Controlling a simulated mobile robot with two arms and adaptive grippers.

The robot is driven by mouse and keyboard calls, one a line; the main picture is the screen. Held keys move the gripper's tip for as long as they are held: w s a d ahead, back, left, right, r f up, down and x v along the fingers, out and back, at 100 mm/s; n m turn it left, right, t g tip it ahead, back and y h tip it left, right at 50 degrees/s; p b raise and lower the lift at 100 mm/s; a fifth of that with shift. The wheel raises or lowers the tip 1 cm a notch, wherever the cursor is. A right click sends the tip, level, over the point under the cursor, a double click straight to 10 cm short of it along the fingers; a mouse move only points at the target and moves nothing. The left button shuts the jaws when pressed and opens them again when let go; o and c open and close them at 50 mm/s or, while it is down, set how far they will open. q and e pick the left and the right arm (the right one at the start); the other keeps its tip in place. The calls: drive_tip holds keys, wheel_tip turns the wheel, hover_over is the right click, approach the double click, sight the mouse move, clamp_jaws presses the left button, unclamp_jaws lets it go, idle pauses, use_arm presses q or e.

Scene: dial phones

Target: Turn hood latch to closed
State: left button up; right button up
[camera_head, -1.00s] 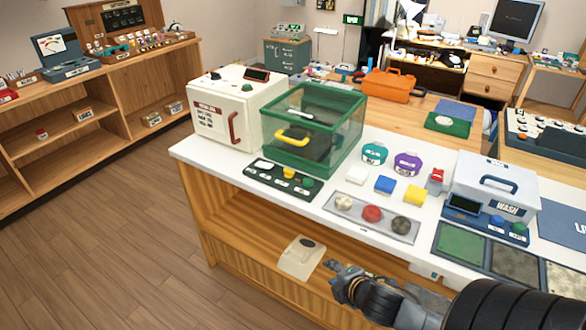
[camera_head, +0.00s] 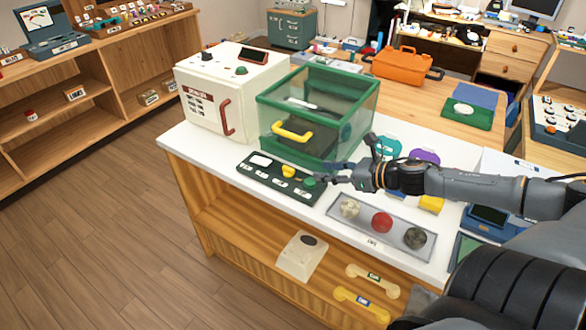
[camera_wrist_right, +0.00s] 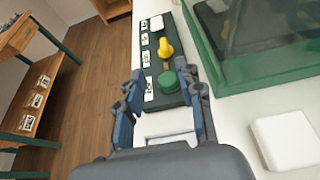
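The hood (camera_head: 318,110) is a clear box with a green frame and a yellow front handle (camera_head: 292,132), standing on the white counter. In front of it lies a dark control panel (camera_head: 265,183) with a yellow knob (camera_head: 288,171), probably the latch, and a green button (camera_head: 309,182). In the right wrist view the yellow knob (camera_wrist_right: 166,48) stands beyond the green button (camera_wrist_right: 168,82). My left gripper is out of view.
A white machine (camera_head: 230,90) with a red handle stands left of the hood. A tray (camera_head: 362,231) with three round pieces lies at the front edge. A white block (camera_wrist_right: 285,143) lies right of my gripper in the wrist view. Purple and teal items lie partly behind my arm.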

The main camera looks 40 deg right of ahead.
sight(290, 168)
drive_tip(key=shift+w+f+b, duration=0.35)
drive_tip(key=shift+w+f, duration=0.1)
drive_tip(key=shift+w, duration=0.15)
drive_tip(key=shift+w+a+f, duration=0.1)
drive_tip(key=shift+w+f, duration=0.05)
drive_tip(key=shift+w, duration=0.15)
drive_tip(key=shift+b+x, duration=0.75)
drive_tip(key=shift+x, duration=0.25)
drive_tip(key=shift+w, duration=0.25)
drive_tip(key=shift+w+f+p, duration=0.1)
drive_tip(key=shift+w+p, duration=0.15)
drive_tip(key=shift+p, duration=0.1)
drive_tip(key=shift+w+a+f, duration=0.2)
drive_tip(key=shift+w+a, duration=0.2)
drive_tip(key=shift+w, duration=0.2)
drive_tip(key=shift+w+a+f+p, duration=0.1)
drive_tip(key=shift+w+p, duration=0.2)
drive_tip(key=shift+p, duration=0.05)
drive_tip(key=p+x, duration=0.1)
drive_tip(key=x, duration=0.2)
drive_tip(key=shift+w+f, duration=0.15)
drive_tip(key=shift+p+x, duration=0.4)
drive_tip(key=shift+x, duration=0.5)
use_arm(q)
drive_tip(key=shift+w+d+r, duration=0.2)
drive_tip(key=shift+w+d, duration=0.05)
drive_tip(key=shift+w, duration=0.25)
use_arm(e)
drive_tip(key=shift+f, duration=0.15)
clamp_jaws()
